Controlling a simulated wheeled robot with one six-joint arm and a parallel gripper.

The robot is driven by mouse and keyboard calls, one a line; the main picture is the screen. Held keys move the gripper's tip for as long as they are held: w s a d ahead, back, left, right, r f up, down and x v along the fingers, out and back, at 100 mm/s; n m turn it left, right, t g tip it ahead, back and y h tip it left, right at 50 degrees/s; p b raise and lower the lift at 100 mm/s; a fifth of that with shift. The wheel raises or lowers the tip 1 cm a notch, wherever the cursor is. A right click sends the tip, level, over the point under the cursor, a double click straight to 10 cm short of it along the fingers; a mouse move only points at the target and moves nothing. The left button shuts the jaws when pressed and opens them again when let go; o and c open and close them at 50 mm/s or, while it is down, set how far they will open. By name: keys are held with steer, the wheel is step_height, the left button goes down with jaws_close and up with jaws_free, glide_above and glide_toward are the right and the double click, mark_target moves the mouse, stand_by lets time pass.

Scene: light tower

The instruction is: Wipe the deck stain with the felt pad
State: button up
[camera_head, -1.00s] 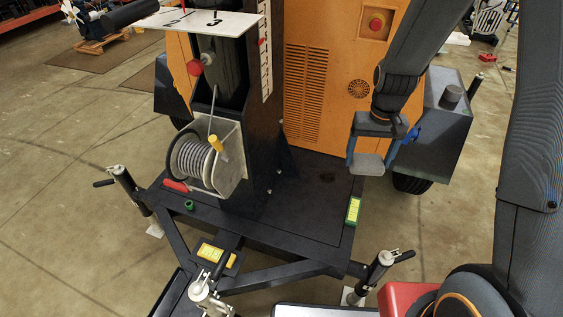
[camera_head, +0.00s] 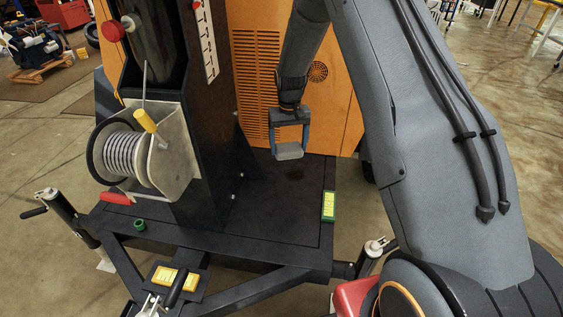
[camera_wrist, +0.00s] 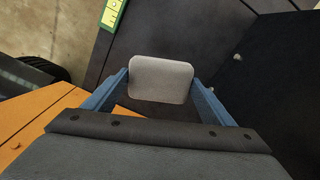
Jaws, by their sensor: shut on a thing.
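The felt pad (camera_head: 289,152) is a light grey block. My gripper (camera_head: 289,146) is shut on it, with one blue finger on each side. In the wrist view the pad (camera_wrist: 160,79) sits level between the fingertips of my gripper (camera_wrist: 160,84). The pad is above the black deck (camera_head: 262,215), near its back right part; I cannot tell the gap. The deck stain (camera_head: 294,174) is a faint dark patch just below the pad in the head view. I cannot make out the stain in the wrist view.
A cable reel (camera_head: 128,158) with a yellow handle stands left on the deck beside the black mast (camera_head: 205,120). The orange cabinet (camera_head: 258,85) rises behind the pad. A green-yellow level (camera_head: 328,206) lies at the deck's right edge. The deck's front middle is clear.

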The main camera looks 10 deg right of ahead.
steer(key=shift+w+f+b, duration=1.55)
steer(key=shift+f+b, duration=0.05)
steer(key=shift+f, duration=1.25)
steer(key=shift+w+f+b, duration=1.6)
steer(key=shift+f+b, duration=0.05)
steer(key=shift+f, duration=1.25)
steer(key=shift+w+f+b, duration=1.55)
steer(key=shift+f+b, duration=0.05)
steer(key=shift+f, duration=1.25)
steer(key=shift+f+b, duration=0.5)
steer(key=shift+f, duration=0.5)
steer(key=shift+s+d+r+p, duration=0.1)
steer(key=shift+s+d+p, duration=0.25)
steer(key=shift+d, duration=0.45)
steer(key=shift+s+d+r+p, duration=0.1)
steer(key=shift+s+d+p, duration=0.2)
steer(key=shift+d, duration=0.5)
steer(key=shift+s+d+f+p, duration=0.15)
steer(key=shift+s+d, duration=0.15)
steer(key=shift+d, duration=0.35)
steer(key=shift+s+d+p, duration=0.1)
steer(key=shift+s+d, duration=0.15)
steer(key=shift+d, duration=0.35)
steer(key=shift+s+d+f+p, duration=0.15)
steer(key=shift+s+d, duration=0.15)
steer(key=shift+d, duration=0.35)
